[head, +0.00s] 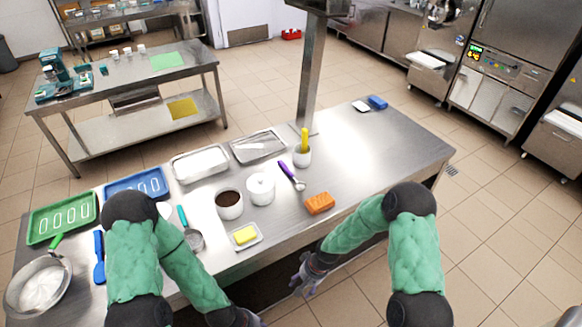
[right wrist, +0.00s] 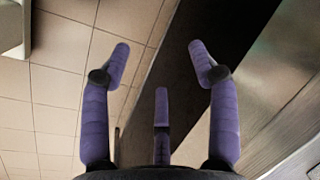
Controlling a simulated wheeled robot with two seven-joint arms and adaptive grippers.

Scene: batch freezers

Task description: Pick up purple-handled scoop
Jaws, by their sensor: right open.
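The purple-handled scoop (head: 289,173) lies on the steel table in the head view, between the white lidded pot and the orange sponge. Its purple handle points away from me and its metal bowl is at the near end. My right gripper (head: 306,275) is open and empty, off the table's near edge and well short of the scoop. In the right wrist view its purple fingers (right wrist: 160,85) are spread over floor and dark space, and the scoop does not show there. My left gripper (head: 245,318) is at the bottom edge, mostly cut off.
Near the scoop on the table (head: 375,150) are a white lidded pot (head: 261,190), an orange sponge (head: 319,203), a white cup (head: 302,158) with yellow-handled tools and a butter dish (head: 245,236). A steel post (head: 309,80) stands behind. The table's right part is mostly clear.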

